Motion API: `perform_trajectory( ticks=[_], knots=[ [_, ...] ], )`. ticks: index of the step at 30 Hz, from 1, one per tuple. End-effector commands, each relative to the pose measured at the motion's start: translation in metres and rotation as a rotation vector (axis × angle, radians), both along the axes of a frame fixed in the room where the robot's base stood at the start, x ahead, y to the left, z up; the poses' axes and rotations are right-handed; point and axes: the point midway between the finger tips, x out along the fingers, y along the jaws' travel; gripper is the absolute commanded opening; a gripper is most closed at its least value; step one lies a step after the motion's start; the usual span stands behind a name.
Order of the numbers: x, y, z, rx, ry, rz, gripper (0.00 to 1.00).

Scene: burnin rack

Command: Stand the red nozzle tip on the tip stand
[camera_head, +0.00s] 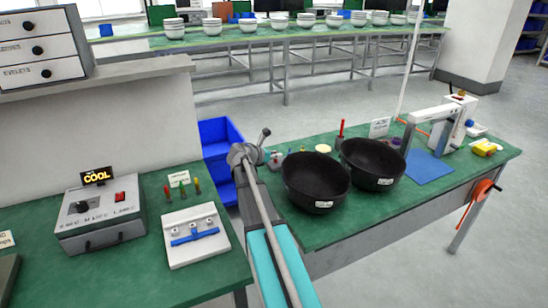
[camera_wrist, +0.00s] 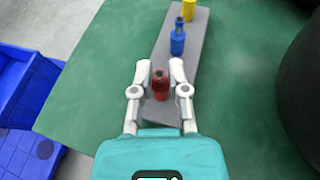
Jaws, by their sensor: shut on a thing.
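The red nozzle tip (camera_wrist: 160,86) is upright between the two fingers of my gripper (camera_wrist: 161,82), which is shut on it. The tip shows over the near end of the grey tip stand (camera_wrist: 168,108); I cannot tell whether its foot touches the stand. A blue tip (camera_wrist: 178,40) and a yellow tip (camera_wrist: 188,10) stand farther along the same grey strip. In the head view my arm reaches to the left end of the right green table, and the red tip cannot be made out there.
Two black bowls (camera_head: 315,184) (camera_head: 372,164) stand just right of my arm; one shows at the right edge of the wrist view (camera_wrist: 303,85). A blue bin (camera_head: 222,136) is beyond the table's left edge. A blue mat (camera_head: 428,168) lies farther right.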

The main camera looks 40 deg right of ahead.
Motion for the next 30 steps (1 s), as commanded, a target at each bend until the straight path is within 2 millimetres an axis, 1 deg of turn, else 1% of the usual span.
perform_trajectory(
  ticks=[8,9,11,12,14,25,30],
  knots=[
    [-0.0001,-0.0001,-0.0040,0.000,0.000,0.000,0.02],
    [-0.0001,-0.0001,-0.0030,0.000,0.000,0.000,0.26],
    [0.0000,0.0000,-0.0027,0.000,0.000,0.000,0.37],
    [0.0000,0.0000,-0.0027,0.000,0.000,0.000,0.44],
    [-0.0001,0.0000,-0.0027,0.000,0.000,0.000,0.55],
    [0.0001,0.0001,-0.0022,0.000,0.000,0.000,0.55],
    [0.0001,0.0002,0.0016,0.000,0.000,0.000,0.55]
  ],
)
